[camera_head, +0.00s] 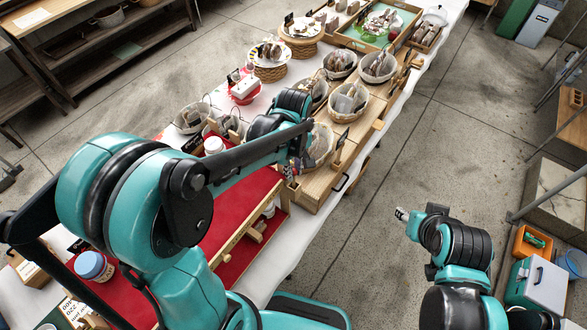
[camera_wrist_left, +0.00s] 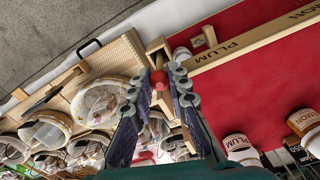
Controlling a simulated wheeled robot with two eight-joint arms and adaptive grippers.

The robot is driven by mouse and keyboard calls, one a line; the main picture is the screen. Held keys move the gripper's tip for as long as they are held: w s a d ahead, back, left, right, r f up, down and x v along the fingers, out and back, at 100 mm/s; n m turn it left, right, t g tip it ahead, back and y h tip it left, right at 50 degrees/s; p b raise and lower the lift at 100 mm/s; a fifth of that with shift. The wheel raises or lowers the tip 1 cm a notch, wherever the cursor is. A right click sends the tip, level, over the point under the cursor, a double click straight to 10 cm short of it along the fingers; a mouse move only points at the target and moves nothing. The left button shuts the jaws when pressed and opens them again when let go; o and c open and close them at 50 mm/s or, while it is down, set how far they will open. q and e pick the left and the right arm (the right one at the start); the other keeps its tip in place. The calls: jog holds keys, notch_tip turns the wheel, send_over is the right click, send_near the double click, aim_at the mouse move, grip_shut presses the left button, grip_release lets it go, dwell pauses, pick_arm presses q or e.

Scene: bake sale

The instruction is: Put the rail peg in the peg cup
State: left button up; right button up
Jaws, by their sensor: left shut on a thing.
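My left gripper (camera_head: 293,168) is above the table at the end of the arm from the left. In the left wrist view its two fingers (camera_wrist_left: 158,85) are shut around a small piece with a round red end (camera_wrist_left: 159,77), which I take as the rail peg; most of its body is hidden. A white cup-like container (camera_wrist_left: 182,53), perhaps the peg cup, stands just beyond the fingers, beside the wooden rail (camera_wrist_left: 240,48) marked PLUM. In the head view a pale container (camera_head: 268,209) shows near the red cloth's edge. My right gripper (camera_head: 402,214) is over the floor, away from the table.
A red cloth (camera_head: 253,198) covers the near part of the table. Lined baskets (camera_head: 348,103) of wrapped goods and a wooden box (camera_head: 318,185) crowd the area beyond and beside the left gripper. Labelled jars (camera_wrist_left: 238,146) stand on the red cloth. Open floor lies right of the table.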

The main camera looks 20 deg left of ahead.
pick_arm(q)
jog(key=shift+f+b, duration=1.1)
jog(key=shift+f, duration=0.3)
jog(key=o, duration=0.8)
jog(key=shift+o, duration=0.2)
jog(key=shift+r, duration=0.1)
notch_tip(320, 180, up, 12)
jog(key=shift+f, duration=0.1)
